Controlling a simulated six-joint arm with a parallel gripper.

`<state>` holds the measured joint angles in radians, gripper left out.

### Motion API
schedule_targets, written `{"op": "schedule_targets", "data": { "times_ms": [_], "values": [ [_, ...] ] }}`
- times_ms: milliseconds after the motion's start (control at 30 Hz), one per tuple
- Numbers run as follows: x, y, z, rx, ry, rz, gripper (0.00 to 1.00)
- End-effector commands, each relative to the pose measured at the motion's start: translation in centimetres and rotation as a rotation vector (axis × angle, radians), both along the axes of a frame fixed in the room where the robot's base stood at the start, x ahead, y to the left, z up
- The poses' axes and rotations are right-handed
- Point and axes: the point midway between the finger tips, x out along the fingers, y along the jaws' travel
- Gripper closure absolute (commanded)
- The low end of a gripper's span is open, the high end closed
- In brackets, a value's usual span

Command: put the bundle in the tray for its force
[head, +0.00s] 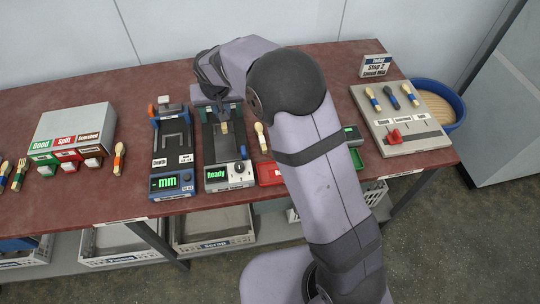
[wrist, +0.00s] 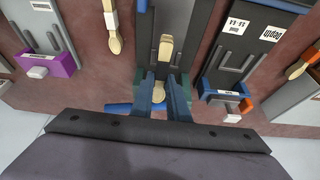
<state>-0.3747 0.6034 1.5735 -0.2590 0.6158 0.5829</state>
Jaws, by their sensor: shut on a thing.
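My gripper (wrist: 164,94) is over the back of the press (head: 212,158), whose display reads "Ready". Its two fingers are shut on a pale wooden spoon bundle (wrist: 158,92). The wooden piece shows between the fingers and beyond them, over the press bed; in the head view its end (head: 224,127) shows below my gripper. I cannot tell whether it touches the bed. A red tray (head: 270,173) lies right of the press, and a green tray (head: 356,158) is further right; my arm partly hides both.
A second wooden spoon piece (head: 261,138) lies right of the press. A depth gauge (head: 172,150) stands close on its left. A sorting box (head: 72,133) is at far left. A board with several spoons (head: 398,120) and a blue bowl (head: 452,100) are at right.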

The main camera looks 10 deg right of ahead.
Motion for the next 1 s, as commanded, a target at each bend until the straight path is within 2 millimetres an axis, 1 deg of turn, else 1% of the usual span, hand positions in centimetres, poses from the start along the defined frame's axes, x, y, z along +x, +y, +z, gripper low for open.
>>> {"op": "schedule_targets", "data": {
  "times_ms": [167,267,300,367,400,500,567,600,667,700,800,867,1000],
  "values": [
    [1.4,-4.5,0.2,0.001,-0.002,-0.085,1.0],
    [2.5,-8.2,0.9,0.001,-0.003,-0.155,1.0],
    [2.8,-10.0,1.3,0.001,-0.003,-0.187,1.0],
    [3.1,-12.7,1.8,0.001,-0.003,-0.235,1.0],
    [3.1,-14.5,2.0,0.001,-0.002,-0.268,1.0],
    [2.5,-18.7,2.3,0.0,-0.001,-0.351,1.0],
    [1.9,-20.9,2.3,0.0,0.0,-0.406,1.0],
    [1.4,-22.2,2.3,0.0,0.0,-0.444,1.0],
    [0.3,-23.9,2.1,0.0,0.001,-0.504,1.0],
    [-0.5,-24.9,1.9,0.0,0.001,-0.545,1.0],
    [-2.5,-26.4,1.3,0.001,0.001,-0.59,1.0],
    [-3.6,-26.8,1.0,0.001,0.002,-0.581,1.0],
    [-6.0,-26.7,0.2,0.001,0.003,-0.491,1.0]
  ]
}}
